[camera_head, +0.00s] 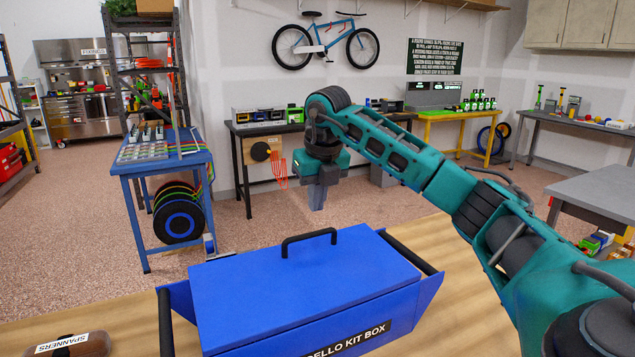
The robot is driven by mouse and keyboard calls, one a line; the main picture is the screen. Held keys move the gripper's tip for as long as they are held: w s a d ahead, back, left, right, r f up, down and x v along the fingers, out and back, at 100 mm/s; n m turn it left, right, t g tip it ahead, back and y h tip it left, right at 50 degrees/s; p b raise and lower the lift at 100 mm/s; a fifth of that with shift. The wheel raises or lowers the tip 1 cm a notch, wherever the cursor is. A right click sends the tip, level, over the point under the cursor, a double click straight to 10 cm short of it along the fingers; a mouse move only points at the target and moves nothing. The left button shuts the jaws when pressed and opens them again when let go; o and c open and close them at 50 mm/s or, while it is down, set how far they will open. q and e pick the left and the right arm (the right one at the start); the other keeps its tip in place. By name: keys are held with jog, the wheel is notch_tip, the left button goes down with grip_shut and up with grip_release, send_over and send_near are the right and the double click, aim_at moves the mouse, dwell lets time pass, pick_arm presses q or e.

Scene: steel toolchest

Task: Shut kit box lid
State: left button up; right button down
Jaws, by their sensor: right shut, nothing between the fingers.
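The blue kit box (300,335) stands on the wooden bench in the lower middle, with a "KIT BOX" label on its front and black bars at both ends. Its blue lid (250,285), with a black handle (309,238) near the far edge, lies down over the box top. I cannot tell whether it sits fully flush. My right gripper (317,204) hangs above and beyond the handle, apart from the lid, pointing down. It is shut and empty. My left gripper is out of view.
The wooden bench top (460,275) is bare to the right of the box. A brown item labelled "SPANNERS" (62,345) lies at the lower left. A blue trolley (165,165) and a yellow table (450,116) stand farther off across open floor.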

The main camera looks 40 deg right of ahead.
aim_at(312, 234)
jog(key=x, duration=0.6)
jog(key=shift+w+f, duration=0.15)
jog(key=shift+f, duration=0.2)
